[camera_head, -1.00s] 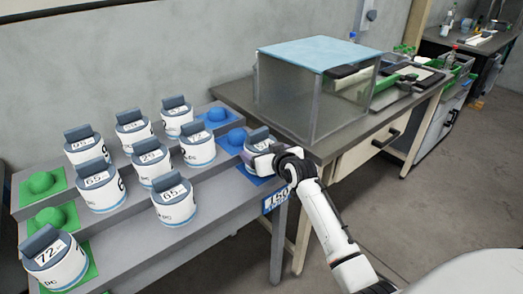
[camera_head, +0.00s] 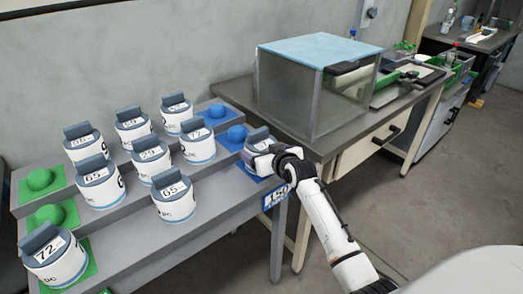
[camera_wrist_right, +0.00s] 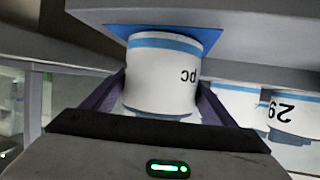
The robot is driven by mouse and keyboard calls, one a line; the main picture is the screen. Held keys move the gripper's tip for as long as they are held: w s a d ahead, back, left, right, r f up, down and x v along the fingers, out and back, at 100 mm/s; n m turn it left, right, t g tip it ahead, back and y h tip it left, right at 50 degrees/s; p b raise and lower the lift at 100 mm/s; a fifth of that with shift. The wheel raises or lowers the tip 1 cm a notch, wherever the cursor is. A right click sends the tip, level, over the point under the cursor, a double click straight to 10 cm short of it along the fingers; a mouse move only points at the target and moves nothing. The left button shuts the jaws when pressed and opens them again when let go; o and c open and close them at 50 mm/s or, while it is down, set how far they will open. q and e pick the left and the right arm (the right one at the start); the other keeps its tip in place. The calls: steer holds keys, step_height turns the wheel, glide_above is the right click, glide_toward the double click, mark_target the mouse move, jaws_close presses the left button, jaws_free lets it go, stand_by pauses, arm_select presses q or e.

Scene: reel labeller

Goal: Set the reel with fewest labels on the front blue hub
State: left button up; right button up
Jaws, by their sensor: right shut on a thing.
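My right gripper (camera_head: 256,156) is shut on a white reel (camera_head: 258,138) with a grey-blue top at the front blue hub's place. In the right wrist view the reel (camera_wrist_right: 163,75) is between my fingers (camera_wrist_right: 160,95), its base at the front blue mat (camera_wrist_right: 122,30). The blue mat also shows in the head view (camera_head: 262,182). The hub under the reel is hidden. The held reel's number is not readable. Two other blue hubs, the middle one (camera_head: 237,133) and the back one (camera_head: 217,112), are bare. My left gripper is out of view.
Several other reels stand on the grey stepped rack (camera_head: 140,260), among them one marked 65 (camera_head: 176,203). A reel marked 72 (camera_head: 55,260) sits on the front green mat; two green hubs (camera_head: 40,180) behind it are bare. A glass-sided box (camera_head: 315,90) stands behind on a bench.

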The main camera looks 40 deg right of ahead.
steer(key=shift+f, duration=0.1)
steer(key=o, duration=0.9)
steer(key=shift+s+a+r+p, duration=0.1)
steer(key=shift+s+r+p, duration=0.25)
steer(key=shift+s+p, duration=0.35)
steer(key=shift+p+v, duration=0.8)
steer(key=shift+p, duration=0.2)
steer(key=shift+p+v, duration=0.4)
steer(key=shift+v, duration=3.55)
